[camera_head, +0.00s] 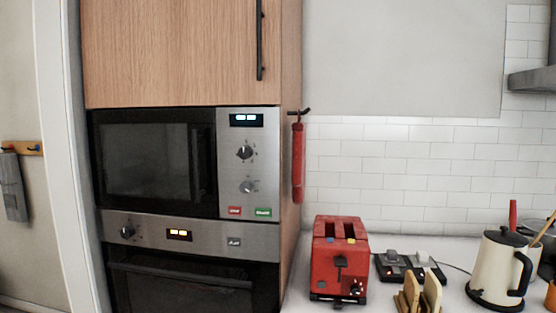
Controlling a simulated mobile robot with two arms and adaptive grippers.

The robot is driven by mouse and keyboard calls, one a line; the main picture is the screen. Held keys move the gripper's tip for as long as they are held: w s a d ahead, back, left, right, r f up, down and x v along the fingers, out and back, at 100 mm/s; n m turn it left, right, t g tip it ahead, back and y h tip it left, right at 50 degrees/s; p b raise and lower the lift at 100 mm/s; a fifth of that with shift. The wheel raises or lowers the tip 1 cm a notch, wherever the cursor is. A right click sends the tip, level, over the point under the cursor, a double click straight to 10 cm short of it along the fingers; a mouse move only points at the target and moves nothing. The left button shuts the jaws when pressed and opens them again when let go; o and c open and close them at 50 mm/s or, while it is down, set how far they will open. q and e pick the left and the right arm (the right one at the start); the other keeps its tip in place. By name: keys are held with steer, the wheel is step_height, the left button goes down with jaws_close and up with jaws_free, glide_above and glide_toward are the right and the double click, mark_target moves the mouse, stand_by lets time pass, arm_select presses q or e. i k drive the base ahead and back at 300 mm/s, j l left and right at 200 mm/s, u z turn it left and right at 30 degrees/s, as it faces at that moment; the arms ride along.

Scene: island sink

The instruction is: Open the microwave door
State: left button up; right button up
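The microwave (184,163) is built into a wooden cabinet at the left of the head view. Its black door (145,160) looks shut, flush with the front. A dark upright handle (199,162) runs near the door's right edge. To the right is a steel control panel (247,206) with a lit display, two knobs, and a red and a green button. Neither of my grippers shows in the head view.
An oven (190,285) sits directly below the microwave, and a wooden cupboard door (180,50) is above. A red cloth-like item (298,165) hangs on the cabinet's right side. A red toaster (340,260) and a cream kettle (497,268) stand on the counter at right.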

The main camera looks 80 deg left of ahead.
mark_target(203, 200)
steer(key=u, duration=3.6)
steer(key=j, duration=0.3)
